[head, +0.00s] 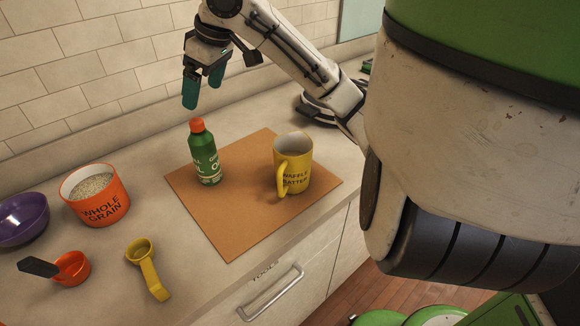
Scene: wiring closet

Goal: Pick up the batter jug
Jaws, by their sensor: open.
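The batter jug is a yellow jug (296,168) with dark lettering that reads "waffle batter". It stands upright on a brown mat (232,236), with its handle toward the left front. Its open top shows a pale inside. My gripper (203,92) is open and empty, with teal fingers pointing down. In the picture it is above and to the left of the jug, over the back of the counter, apart from everything. A green bottle (205,158) with an orange cap stands upright on the mat, left of the jug and below my gripper.
An orange "whole grain" canister (98,205), a purple bowl (22,222), an orange measuring cup (72,268) and a yellow scoop (146,268) stand or lie on the counter at left. A tiled wall (85,62) is behind. A drawer handle (270,293) sticks out in front.

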